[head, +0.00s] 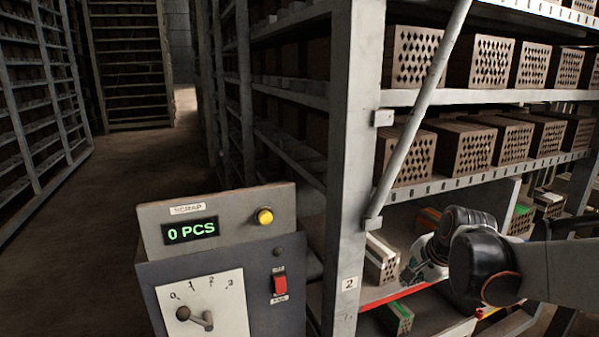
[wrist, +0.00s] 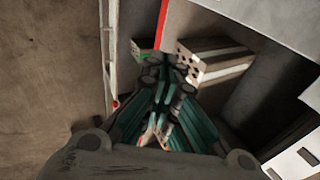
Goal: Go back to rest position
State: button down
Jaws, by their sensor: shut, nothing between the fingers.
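My gripper (head: 409,280) reaches in from the right at the shelf beside the post marked 2. In the wrist view its teal fingers come together at the tips (wrist: 174,72), with nothing held between them. A hollow brick with white stripes (head: 382,262) lies on that shelf just left of my gripper. The same striped brick (wrist: 218,62) shows right of the fingertips in the wrist view. The fingertips look close to it; I cannot tell whether they touch. My wrist and arm hide part of the shelf behind.
A red strip (head: 395,297) runs along the shelf's front edge. A slanted brace (head: 418,110) and post (head: 352,150) stand left. The control box (head: 220,255) reads 0 PCS. Brick rows (head: 465,145) fill upper shelves. The aisle (head: 110,190) is clear.

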jog(key=s+a+r+n, duration=0.2)
jog(key=s+a+n, duration=0.15)
jog(key=s, duration=0.25)
jog(key=s+a+r+n+t, duration=0.1)
jog(key=s+a+n, duration=0.1)
jog(key=s+n, duration=0.3)
jog(key=s+a+r+n, duration=0.2)
jog(key=s+a+n, duration=0.1)
jog(key=s, duration=0.4)
jog(key=s+d+f+n+b, duration=0.1)
jog(key=s+f+n, duration=0.2)
jog(key=s, duration=0.3)
jog(key=shift+d+f+h, duration=0.2)
jog(key=shift+d+h, duration=0.1)
jog(key=shift+d, duration=0.1)
